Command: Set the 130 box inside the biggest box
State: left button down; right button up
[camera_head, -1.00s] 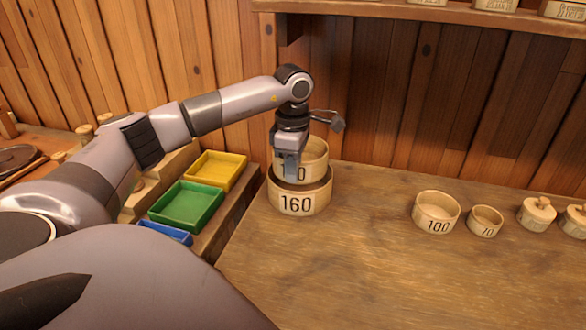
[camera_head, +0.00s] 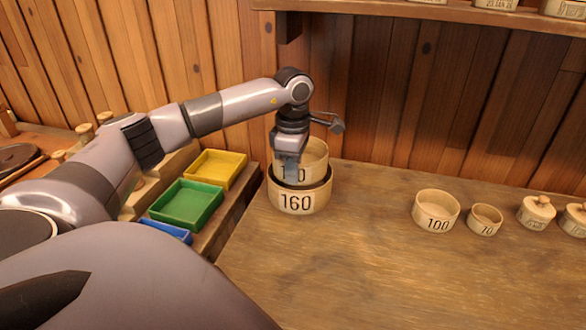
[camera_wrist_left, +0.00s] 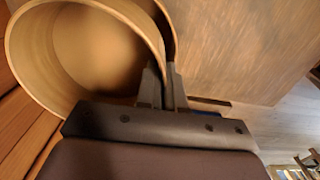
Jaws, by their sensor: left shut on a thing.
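The biggest box, marked 160 (camera_head: 296,204), stands on the wooden bench beside the coloured trays. My left gripper (camera_head: 291,178) points down and is shut on the near wall of the 130 box (camera_head: 314,160), whose number is partly covered by the fingers. The 130 box is upright, with its lower part inside the rim of the 160 box and its upper part above it. Whether its bottom touches the floor of the 160 box is hidden. In the left wrist view the fingers (camera_wrist_left: 164,88) pinch the wall of the 130 box (camera_wrist_left: 95,50). My right gripper is not in view.
The 100 box (camera_head: 436,212) and the 70 box (camera_head: 485,220) stand open to the right, near lidded boxes (camera_head: 536,212). Yellow (camera_head: 217,168), green (camera_head: 187,205) and blue (camera_head: 168,231) trays lie to the left. A shelf (camera_head: 420,11) runs above. The bench front is clear.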

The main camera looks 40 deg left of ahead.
pick_arm(q)
jog(key=shift+f, duration=0.5)
dwell(0.9)
jog(key=c, duration=0.8)
grip_release()
jog(key=shift+r, duration=0.25)
jog(key=shift+r+p, duration=0.5)
jog(key=shift+p, duration=0.15)
jog(key=shift+r, duration=0.15)
